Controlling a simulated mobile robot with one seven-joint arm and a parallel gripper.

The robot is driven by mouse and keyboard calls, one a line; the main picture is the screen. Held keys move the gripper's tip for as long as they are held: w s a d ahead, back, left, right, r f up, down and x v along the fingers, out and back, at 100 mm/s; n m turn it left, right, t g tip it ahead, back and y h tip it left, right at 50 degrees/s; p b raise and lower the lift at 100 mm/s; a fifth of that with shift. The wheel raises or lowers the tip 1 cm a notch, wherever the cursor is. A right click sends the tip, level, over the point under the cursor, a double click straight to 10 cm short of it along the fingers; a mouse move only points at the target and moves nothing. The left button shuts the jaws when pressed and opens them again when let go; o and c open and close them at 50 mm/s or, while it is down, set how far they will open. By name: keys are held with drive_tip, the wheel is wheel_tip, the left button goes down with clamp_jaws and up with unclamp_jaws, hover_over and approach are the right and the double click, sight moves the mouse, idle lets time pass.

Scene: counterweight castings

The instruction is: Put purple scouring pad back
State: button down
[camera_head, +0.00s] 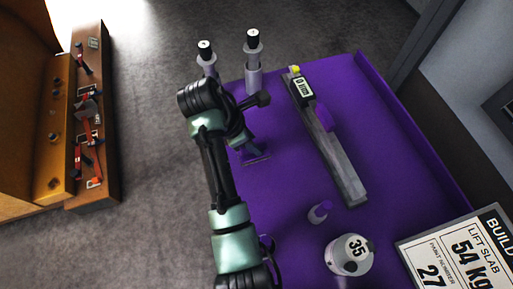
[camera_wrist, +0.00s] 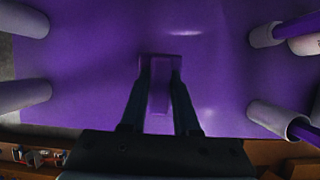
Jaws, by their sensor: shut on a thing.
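The purple scouring pad (camera_wrist: 160,88) shows between the two fingers of my gripper (camera_wrist: 161,76) in the wrist view, and the gripper is shut on it. A darker purple patch lies around the pad's far end; I cannot tell whether the pad touches the surface. In the head view my gripper (camera_head: 254,150) is low over the left part of the purple tabletop (camera_head: 285,215), beside a thin outlined mark (camera_head: 257,161). The pad is hard to make out there, purple against purple.
Two grey posts with black tops (camera_head: 253,62) stand at the back left. A long grey bar (camera_head: 343,172) with a purple piece (camera_head: 323,117) lies right of my gripper. A small purple-topped cylinder (camera_head: 319,212), a white "35" weight (camera_head: 349,255) and a sign (camera_head: 462,255) are nearer.

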sight(254, 155)
drive_tip(key=shift+f, duration=3)
drive_tip(key=shift+f, duration=0.1)
drive_tip(key=c, duration=0.7)
unclamp_jaws()
drive_tip(key=shift+o, duration=0.2)
drive_tip(key=v, duration=1.2)
drive_tip(key=shift+p, duration=0.4)
